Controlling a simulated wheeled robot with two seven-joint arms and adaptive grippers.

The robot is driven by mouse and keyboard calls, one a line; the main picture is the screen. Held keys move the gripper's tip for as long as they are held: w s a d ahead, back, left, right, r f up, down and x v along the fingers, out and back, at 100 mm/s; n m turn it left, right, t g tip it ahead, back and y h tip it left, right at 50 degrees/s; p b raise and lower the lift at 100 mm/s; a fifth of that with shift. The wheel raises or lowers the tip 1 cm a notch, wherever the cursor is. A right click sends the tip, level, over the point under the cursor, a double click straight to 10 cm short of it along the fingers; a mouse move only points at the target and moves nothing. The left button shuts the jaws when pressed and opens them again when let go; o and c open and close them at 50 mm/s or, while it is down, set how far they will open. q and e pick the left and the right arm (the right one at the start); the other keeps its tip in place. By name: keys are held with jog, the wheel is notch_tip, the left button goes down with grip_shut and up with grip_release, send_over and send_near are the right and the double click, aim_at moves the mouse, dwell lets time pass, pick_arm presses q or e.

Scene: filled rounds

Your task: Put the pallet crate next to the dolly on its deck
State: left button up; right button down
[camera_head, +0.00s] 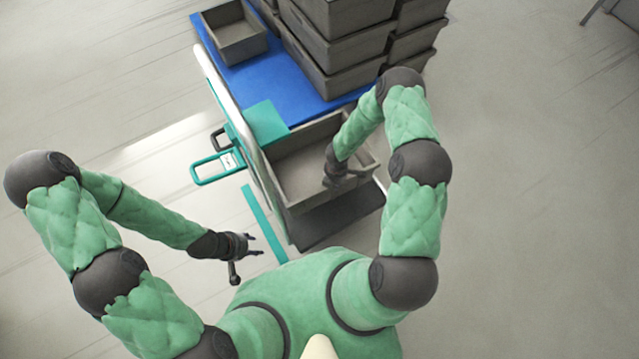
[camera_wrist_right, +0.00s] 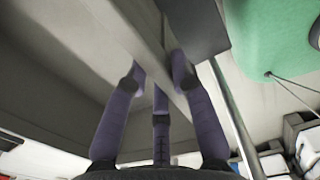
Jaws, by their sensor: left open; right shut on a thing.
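A grey open crate (camera_head: 289,181) is at the near end of the blue surface, beside a long pale rail (camera_head: 228,101). My right gripper (camera_head: 335,178) reaches into it and is shut on its wall. The right wrist view shows the fingers (camera_wrist_right: 158,75) around the crate wall (camera_wrist_right: 135,28). A dark flat surface (camera_head: 340,218) lies just on the near side of the crate and looks like the dolly's deck. I cannot tell whether the crate touches it.
The blue surface (camera_head: 262,82) bears a small grey crate (camera_head: 237,43) at the far left and stacked grey crates (camera_head: 345,45) at the right. A teal panel (camera_head: 265,122) and teal frame (camera_head: 207,172) are near the rail. Floor is clear on the right.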

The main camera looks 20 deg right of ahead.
aim_at(334, 194)
jog(key=shift+f, duration=0.3)
jog(key=shift+n, duration=0.3)
jog(key=shift+d+f+b, duration=0.1)
jog(key=shift+f+b, duration=2.05)
jog(key=shift+f, duration=2.95)
jog(key=c, duration=1.1)
grip_release()
jog(key=shift+o, duration=0.2)
